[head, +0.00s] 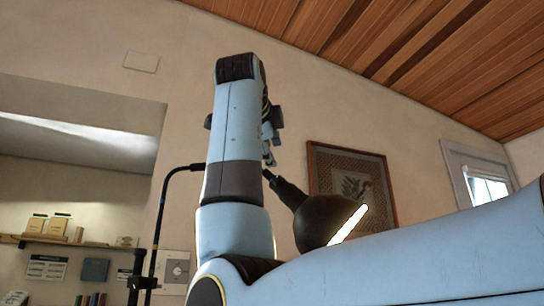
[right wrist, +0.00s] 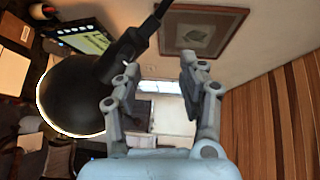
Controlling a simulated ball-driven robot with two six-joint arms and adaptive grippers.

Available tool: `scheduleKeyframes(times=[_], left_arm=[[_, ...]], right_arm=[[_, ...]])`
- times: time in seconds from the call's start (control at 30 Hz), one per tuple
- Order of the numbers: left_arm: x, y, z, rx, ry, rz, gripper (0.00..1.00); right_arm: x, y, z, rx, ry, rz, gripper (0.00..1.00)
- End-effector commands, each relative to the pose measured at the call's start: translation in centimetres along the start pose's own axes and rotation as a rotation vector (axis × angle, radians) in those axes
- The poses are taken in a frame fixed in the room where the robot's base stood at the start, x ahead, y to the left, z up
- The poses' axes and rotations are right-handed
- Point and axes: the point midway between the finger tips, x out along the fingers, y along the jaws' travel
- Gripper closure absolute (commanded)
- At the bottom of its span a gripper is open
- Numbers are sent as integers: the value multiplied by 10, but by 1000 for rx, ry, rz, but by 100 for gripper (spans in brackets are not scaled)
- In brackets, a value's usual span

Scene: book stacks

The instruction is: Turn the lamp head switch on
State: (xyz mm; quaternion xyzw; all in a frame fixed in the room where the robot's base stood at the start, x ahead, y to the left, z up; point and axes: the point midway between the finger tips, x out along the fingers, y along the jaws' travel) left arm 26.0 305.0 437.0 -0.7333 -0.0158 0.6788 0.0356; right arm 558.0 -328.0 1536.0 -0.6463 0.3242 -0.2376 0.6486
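The lamp head (head: 322,220) is a dark round shade with a bright pale strip along its rim. It hangs from a black neck in the head view, right of my raised right arm. In the right wrist view the lamp head (right wrist: 75,95) fills the left side, and its neck crosses the top. A small pale nub, possibly the switch (right wrist: 127,64), shows on the neck near the left finger. My right gripper (right wrist: 160,78) is open and empty, its fingers apart close to the neck; in the head view the gripper (head: 269,157) is partly hidden behind my arm. My left gripper is out of view.
A black lamp stand (head: 158,225) rises left of my arm. A framed picture (head: 352,180) hangs on the wall behind the lamp head. A shelf (head: 65,242) with books is at the left. Open air lies above the lamp.

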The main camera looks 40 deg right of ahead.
Motion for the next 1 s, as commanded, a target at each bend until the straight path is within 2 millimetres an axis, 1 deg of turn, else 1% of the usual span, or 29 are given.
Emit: scheduleKeyframes(times=[0.77, 0.8, 1.0], left_arm=[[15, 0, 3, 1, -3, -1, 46], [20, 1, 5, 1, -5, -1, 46], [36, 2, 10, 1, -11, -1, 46]], right_arm=[[-59, 12, 1, -3, -1, 6, 59], [-60, 14, 0, -3, 1, 5, 59], [-70, 16, 1, -3, 0, 6, 59]])
